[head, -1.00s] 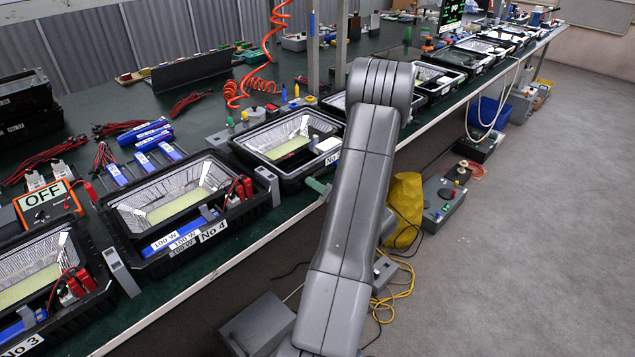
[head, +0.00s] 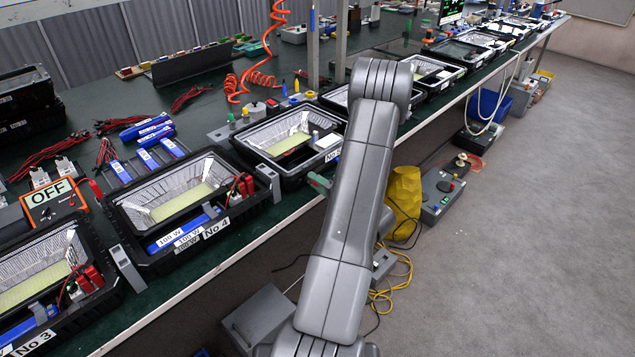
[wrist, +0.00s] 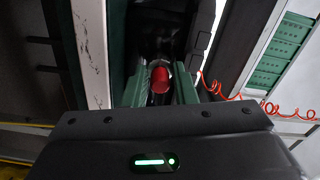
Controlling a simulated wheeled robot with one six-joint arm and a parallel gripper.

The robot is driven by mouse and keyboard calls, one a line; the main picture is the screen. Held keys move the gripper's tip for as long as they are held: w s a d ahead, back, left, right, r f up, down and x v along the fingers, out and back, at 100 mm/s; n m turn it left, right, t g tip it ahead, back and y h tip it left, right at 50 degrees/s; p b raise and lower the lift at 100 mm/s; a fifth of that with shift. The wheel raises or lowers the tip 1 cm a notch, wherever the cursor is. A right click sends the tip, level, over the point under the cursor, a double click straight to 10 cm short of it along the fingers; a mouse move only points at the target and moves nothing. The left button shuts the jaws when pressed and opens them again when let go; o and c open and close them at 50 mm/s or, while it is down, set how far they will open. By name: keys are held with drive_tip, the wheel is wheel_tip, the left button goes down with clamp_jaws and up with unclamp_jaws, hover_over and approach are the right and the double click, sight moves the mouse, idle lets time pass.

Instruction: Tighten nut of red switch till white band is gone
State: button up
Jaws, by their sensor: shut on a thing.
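In the wrist view, the red switch (wrist: 160,76) shows as a rounded red cap between the two green fingers of my gripper (wrist: 160,92). The fingers are closed in on both sides of it, shut on its nut. The nut itself is mostly hidden between the fingers, and I cannot make out a white band. In the head view, my grey arm covers most of the gripper. Only a small green part (head: 318,183) shows at its left, by the front edge of the bench near the housing No 5.
The green bench (head: 262,222) carries a row of floodlight housings, among them the housing No 4 (head: 133,262). An orange OFF meter (head: 72,209) stands at the left. A red coiled hose (wrist: 250,98) passes right of the gripper. A yellow bag (head: 405,190) is on the floor right of my arm.

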drive_tip(key=o, duration=1)
drive_tip(key=shift+d, duration=0.15)
drive_tip(key=v, duration=1.3)
drive_tip(key=shift+s+d+b, duration=0.2)
drive_tip(key=shift+s+b, duration=0.05)
drive_tip(key=shift+b, duration=0.15)
drive_tip(key=shift+w+a, duration=0.1)
drive_tip(key=shift+p+x, duration=0.4)
drive_tip(key=shift+x, duration=6.4)
